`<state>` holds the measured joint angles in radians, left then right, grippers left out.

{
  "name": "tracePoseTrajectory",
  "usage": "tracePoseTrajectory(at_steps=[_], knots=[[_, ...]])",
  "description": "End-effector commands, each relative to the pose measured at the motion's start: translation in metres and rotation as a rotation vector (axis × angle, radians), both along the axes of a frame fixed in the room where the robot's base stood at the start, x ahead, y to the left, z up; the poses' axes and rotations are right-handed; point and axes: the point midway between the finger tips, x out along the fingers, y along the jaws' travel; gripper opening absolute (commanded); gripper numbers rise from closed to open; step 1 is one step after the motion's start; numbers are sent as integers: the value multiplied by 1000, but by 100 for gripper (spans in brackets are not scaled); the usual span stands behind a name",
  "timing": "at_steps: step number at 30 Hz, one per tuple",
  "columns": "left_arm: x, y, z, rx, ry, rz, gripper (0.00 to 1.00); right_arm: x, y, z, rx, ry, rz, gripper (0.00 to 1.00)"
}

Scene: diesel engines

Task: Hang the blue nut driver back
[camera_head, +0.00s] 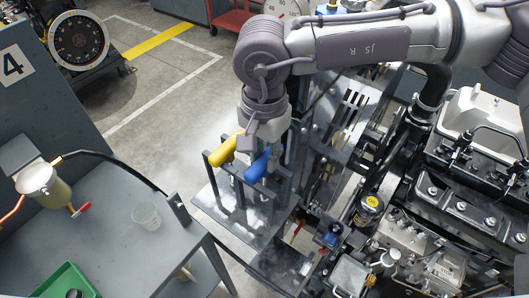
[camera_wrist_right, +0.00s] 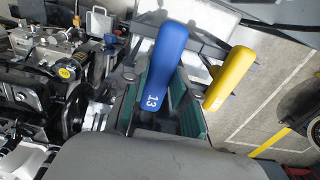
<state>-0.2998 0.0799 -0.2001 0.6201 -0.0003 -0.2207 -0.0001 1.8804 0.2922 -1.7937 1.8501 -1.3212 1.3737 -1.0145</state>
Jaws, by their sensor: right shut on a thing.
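The blue nut driver (camera_head: 257,167) is at the rack, its handle tilted. In the right wrist view the blue handle (camera_wrist_right: 161,62), marked 13, lies between the teal finger pads. My right gripper (camera_head: 272,152) reaches down from above and is shut on the blue nut driver; it also shows in the wrist view (camera_wrist_right: 160,112). The dark metal rack (camera_head: 237,197) has upright posts and a flat base plate. A yellow driver (camera_head: 222,152) sits in it, left of the blue one. I cannot tell whether the blue shaft touches the rack. My left gripper is out of view.
The engine (camera_head: 410,245) fills the right side, close to the rack. A grey table (camera_head: 110,235) at the lower left holds a clear cup (camera_head: 146,216), a green tray (camera_head: 66,281) and a cup-shaped container with a red-handled valve (camera_head: 45,184). Open floor lies behind the rack.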

Motion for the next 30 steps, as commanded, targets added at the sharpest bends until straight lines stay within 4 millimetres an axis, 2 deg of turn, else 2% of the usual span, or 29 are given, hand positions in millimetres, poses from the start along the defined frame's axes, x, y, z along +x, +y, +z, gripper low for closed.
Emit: tracePoseTrajectory(at_steps=[1,5,11,26,27,30], knots=[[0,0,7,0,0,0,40,0,0,-4,-2,3,0,0],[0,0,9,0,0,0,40,0,0,-15,1,-1,-1,0],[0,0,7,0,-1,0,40,0,0,-16,2,-1,-1,0],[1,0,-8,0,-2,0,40,0,0,-28,2,0,-1,0],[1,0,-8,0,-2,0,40,0,0,-27,1,0,-1,29],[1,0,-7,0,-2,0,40,0,0,-26,1,0,-1,45]])
